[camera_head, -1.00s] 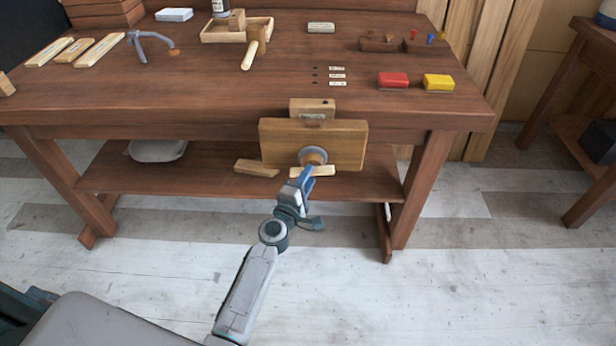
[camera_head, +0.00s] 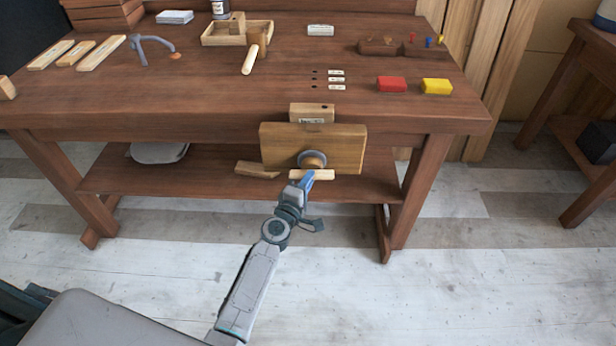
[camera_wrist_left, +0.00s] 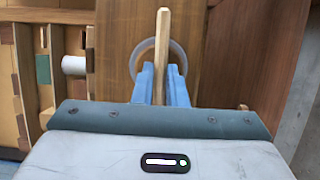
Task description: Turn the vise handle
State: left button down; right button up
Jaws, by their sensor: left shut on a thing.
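The wooden vise (camera_head: 335,148) is fixed to the front edge of the workbench. Its round grey-and-brown hub (camera_head: 312,159) faces me, and the pale wooden handle bar (camera_head: 323,175) lies nearly level just below the hub. My left gripper (camera_head: 305,182) is at the handle bar, shut on it, with blue fingers. In the left wrist view the handle (camera_wrist_left: 162,50) runs upright between the two blue fingers of my left gripper (camera_wrist_left: 160,82), in front of the hub ring (camera_wrist_left: 138,62). The fingers hide part of the handle. My right gripper is not in view.
The workbench (camera_head: 200,80) carries a mallet (camera_head: 256,52), a red block (camera_head: 391,84), a yellow block (camera_head: 437,86) and wood strips. A lower shelf (camera_head: 215,182) holds a wood piece (camera_head: 257,170) and a grey container (camera_head: 160,152). The floor in front is clear.

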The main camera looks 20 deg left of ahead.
pick_arm(q)
jog(key=c, duration=1.5)
grip_release()
jog(key=shift+o, duration=0.2)
jog(key=s+a+b, duration=0.1)
jog(key=s, duration=1)
jog(key=shift+w+a, duration=0.1)
